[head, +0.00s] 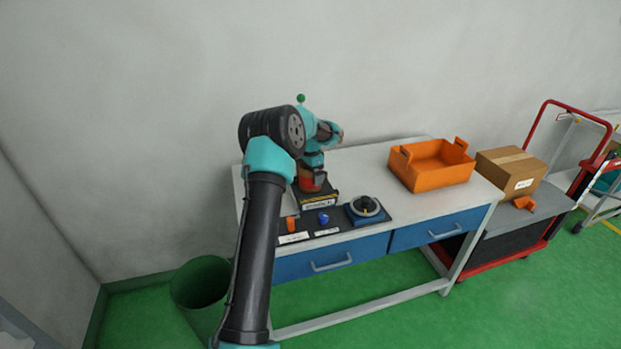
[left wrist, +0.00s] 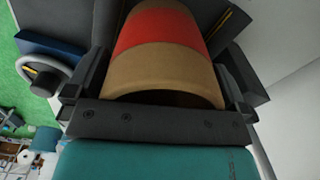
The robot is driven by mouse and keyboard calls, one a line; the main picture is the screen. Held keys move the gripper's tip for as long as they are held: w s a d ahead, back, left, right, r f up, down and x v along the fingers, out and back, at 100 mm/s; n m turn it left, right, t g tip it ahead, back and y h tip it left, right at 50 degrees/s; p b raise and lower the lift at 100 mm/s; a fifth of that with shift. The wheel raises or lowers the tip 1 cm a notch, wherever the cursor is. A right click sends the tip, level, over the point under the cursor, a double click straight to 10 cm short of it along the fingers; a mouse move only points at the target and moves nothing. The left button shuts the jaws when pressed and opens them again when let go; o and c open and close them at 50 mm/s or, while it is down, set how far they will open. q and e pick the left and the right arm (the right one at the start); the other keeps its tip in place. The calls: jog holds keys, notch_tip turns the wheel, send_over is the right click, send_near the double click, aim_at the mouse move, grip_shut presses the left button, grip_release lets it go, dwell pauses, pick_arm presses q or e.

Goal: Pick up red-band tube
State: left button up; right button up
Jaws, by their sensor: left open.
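The red-band tube, tan with a wide red band, shows large in the left wrist view (left wrist: 165,35). In the head view a small part of its red band (head: 309,182) shows beneath my left gripper, at the left side of the workbench. My left gripper (head: 315,172) is open, with one jaw on each side of the tube in the left wrist view (left wrist: 162,75). I cannot tell whether the jaws touch it. Part of the tube is hidden by the gripper and arm. My right gripper is not in view.
The tube is at a dark holder (head: 319,202) on the workbench (head: 352,165). Beside it are a blue knob (head: 323,218), an orange piece (head: 291,224) and a black dial on a blue base (head: 364,207). An orange crate (head: 438,178) stands right. The bench middle is clear.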

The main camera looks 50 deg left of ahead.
pick_arm(q)
jog(key=shift+c, duration=0.2)
jog(key=c, duration=0.6)
jog(key=shift+r, duration=0.15)
jog(key=shift+r, duration=0.5)
jog(key=s+d+r, duration=0.1)
jog(key=s+d, duration=0.2)
jog(key=d, duration=0.1)
jog(key=s+d+r, duration=0.1)
jog(key=s+d, duration=0.3)
jog(key=s+d+r, duration=0.1)
jog(key=s+d, duration=0.2)
jog(key=d, duration=0.1)
jog(key=shift+s+r, duration=0.3)
jog(key=shift+r, duration=0.1)
